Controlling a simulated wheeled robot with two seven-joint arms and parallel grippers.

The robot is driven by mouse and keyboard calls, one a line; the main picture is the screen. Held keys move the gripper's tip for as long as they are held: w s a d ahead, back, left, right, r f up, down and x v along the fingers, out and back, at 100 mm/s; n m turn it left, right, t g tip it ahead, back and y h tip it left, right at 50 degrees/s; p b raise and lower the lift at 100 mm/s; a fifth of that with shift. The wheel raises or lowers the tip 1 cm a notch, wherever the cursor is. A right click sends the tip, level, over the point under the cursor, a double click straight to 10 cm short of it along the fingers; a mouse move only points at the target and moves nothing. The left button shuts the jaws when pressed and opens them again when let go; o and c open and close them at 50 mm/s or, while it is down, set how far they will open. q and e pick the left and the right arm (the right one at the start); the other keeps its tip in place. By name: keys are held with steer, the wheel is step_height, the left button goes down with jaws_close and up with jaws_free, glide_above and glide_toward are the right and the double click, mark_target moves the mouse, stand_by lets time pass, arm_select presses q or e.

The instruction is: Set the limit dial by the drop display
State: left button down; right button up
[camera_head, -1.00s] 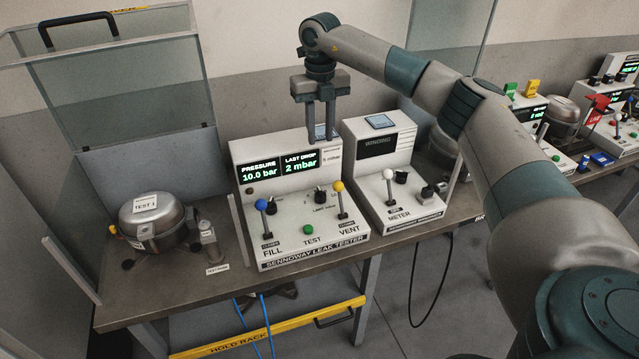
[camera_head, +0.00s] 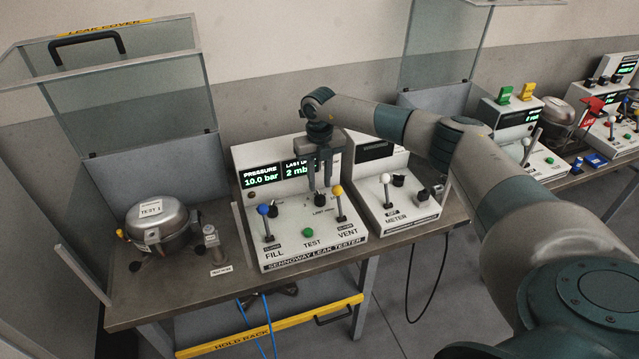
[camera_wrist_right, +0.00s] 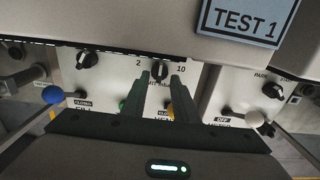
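The limit dial (camera_head: 319,200) is a small black knob on the leak tester's sloped panel. The wrist view shows the dial (camera_wrist_right: 159,70) between the marks 2 and 10; its exact setting is too small to read. My right gripper (camera_head: 319,184) points down just above the dial. In the wrist view the right gripper's fingertips (camera_wrist_right: 160,78) are apart, one on each side of the knob, and I cannot tell contact. The last drop display (camera_head: 297,169) shows a green 2 and is partly hidden by the gripper. The pressure display (camera_head: 262,175) reads 10.0 bar. My left gripper is not in view.
The blue fill lever (camera_head: 264,210) and yellow vent lever (camera_head: 338,190) flank the dial, with the green test button (camera_head: 308,232) below. The winding meter (camera_head: 405,210) stands close at right. A compressor (camera_head: 158,225) sits at left under the raised leak cover (camera_head: 130,90).

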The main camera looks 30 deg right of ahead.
mark_target(319, 193)
steer(key=shift+f+p, duration=0.35)
steer(key=shift+f, duration=1.3)
steer(key=shift+c, duration=0.4)
jaws_close()
